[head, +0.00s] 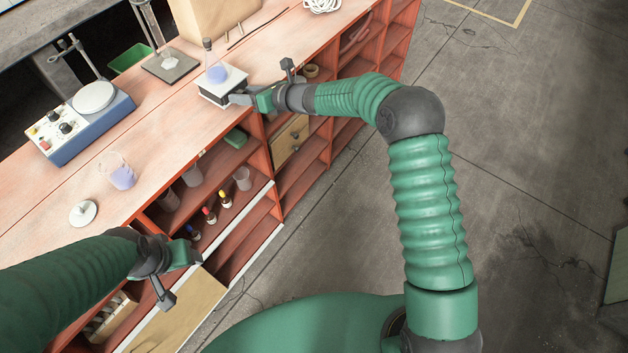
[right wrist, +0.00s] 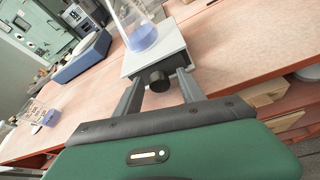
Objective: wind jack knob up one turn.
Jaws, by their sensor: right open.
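The lab jack (head: 222,88) stands near the front edge of the bench with a white top plate. A flask of bluish liquid (head: 215,72) stands on it. In the right wrist view the jack (right wrist: 152,58) faces me with its dark round knob (right wrist: 158,80) at the front, below the flask (right wrist: 140,35). My right gripper (head: 238,99) is at the front of the jack. In the right wrist view its two fingers (right wrist: 158,92) are open, one on each side of the knob, with visible gaps. My left gripper (head: 180,275) is low at the left, in front of the shelves, apart from the jack.
A blue hotplate stirrer (head: 85,125) and a beaker (head: 120,175) stand on the bench to the left. A retort stand (head: 170,64) is close behind the jack. Below are red shelves with bottles (head: 209,215) and cups. The floor (head: 530,150) at right is clear.

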